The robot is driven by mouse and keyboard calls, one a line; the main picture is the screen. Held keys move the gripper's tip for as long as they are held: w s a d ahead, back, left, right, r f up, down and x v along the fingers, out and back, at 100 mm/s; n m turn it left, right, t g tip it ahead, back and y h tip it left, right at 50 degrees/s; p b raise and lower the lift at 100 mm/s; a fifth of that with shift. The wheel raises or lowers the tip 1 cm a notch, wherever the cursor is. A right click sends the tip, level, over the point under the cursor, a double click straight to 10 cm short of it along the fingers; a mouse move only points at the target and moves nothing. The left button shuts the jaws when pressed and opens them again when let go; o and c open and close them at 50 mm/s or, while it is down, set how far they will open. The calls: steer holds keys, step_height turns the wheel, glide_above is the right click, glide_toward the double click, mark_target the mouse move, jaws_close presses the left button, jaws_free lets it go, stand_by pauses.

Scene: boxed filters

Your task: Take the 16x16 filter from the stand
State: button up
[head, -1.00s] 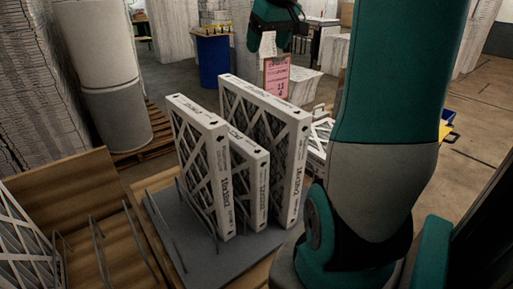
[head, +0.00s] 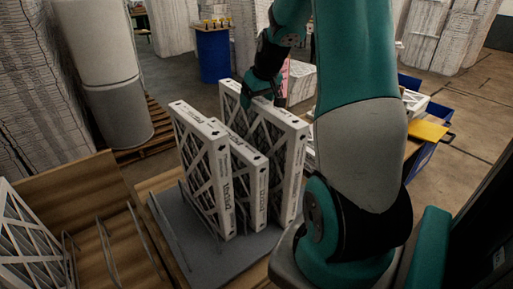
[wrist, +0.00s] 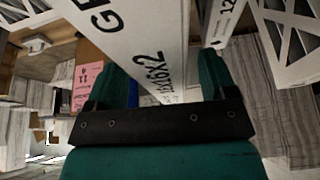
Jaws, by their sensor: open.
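Several white-framed filters stand upright on a grey stand (head: 186,258) in the head view: a left one (head: 202,165), a shorter middle one (head: 250,180) and a large back-right one (head: 290,165). My gripper (head: 257,94) is at the top edge of the large one. In the wrist view, the open fingers of my gripper (wrist: 160,88) are on either side of a white filter edge (wrist: 135,40). Its print is partly hidden and seems to end in "16x2". I cannot tell whether the fingers touch it.
A wooden rack with wire dividers (head: 110,215) and another filter (head: 25,240) is at the left. A neighbouring filter marked "12" (wrist: 222,15) is close to my gripper in the wrist view. Blue bins (head: 425,150) are behind my arm at the right.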

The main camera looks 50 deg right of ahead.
steer(key=shift+w+f, duration=0.25)
steer(key=shift+f, duration=0.35)
steer(key=shift+f, duration=0.25)
